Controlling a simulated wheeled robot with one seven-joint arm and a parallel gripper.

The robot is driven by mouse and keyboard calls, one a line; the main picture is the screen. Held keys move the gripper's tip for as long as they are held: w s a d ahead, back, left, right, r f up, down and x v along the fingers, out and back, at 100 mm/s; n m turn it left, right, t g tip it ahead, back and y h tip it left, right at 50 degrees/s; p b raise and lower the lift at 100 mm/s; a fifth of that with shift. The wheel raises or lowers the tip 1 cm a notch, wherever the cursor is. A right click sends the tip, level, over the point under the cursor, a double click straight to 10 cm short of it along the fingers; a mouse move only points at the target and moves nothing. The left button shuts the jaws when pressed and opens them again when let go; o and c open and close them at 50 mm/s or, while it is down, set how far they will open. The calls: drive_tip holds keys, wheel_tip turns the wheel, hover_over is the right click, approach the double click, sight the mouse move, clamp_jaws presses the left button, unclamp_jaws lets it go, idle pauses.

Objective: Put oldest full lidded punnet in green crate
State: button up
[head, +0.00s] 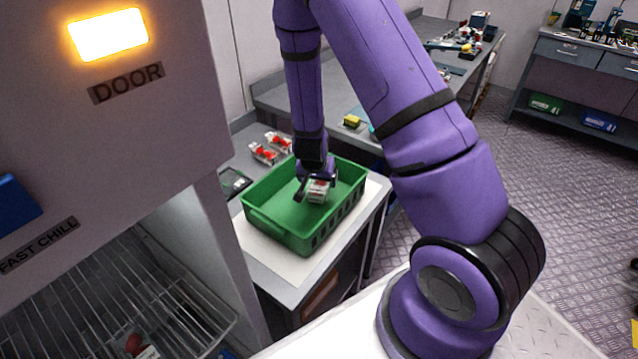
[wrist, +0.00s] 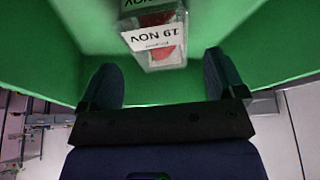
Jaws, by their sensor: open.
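The green crate (head: 272,229) stands on a white-topped bench left of my arm in the head view; its green inside (wrist: 55,55) fills most of the wrist view. A clear punnet (head: 318,190) with red berries is inside the crate. In the wrist view this punnet (wrist: 155,45) bears a label reading "19 NOV". My gripper (head: 314,183) is down in the crate, with its fingers (wrist: 164,85) apart. The punnet lies just beyond the fingertips, and I cannot tell whether they touch it.
Two more berry punnets (head: 270,148) stand on the bench behind the crate, near a dark tray (head: 234,182). A chiller cabinet with a lit door sign (head: 108,35) stands at the left. Its wire rack (head: 95,300) holds a punnet with a red berry (head: 136,347).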

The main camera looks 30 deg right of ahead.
drive_tip(key=s+a+r+n+y, duration=0.2)
drive_tip(key=s+a+r, duration=0.1)
drive_tip(key=r, duration=0.7)
drive_tip(key=s+a+r+n+t+y, duration=0.1)
drive_tip(key=s+a+r, duration=0.2)
drive_tip(key=r, duration=0.7)
drive_tip(key=s+a+r+n+y, duration=0.2)
drive_tip(key=s+r, duration=0.1)
drive_tip(key=r, duration=0.7)
drive_tip(key=s+r+n+h, duration=0.1)
drive_tip(key=s+r+n, duration=0.1)
drive_tip(key=s+r, duration=0.4)
drive_tip(key=s+d+r+n+t, duration=0.1)
drive_tip(key=s+r, duration=0.5)
drive_tip(key=s, duration=0.6)
drive_tip(key=shift+s+d+n+h, duration=0.3)
drive_tip(key=shift+n+h, duration=0.1)
drive_tip(key=shift+n, duration=0.1)
drive_tip(key=shift+w, duration=0.1)
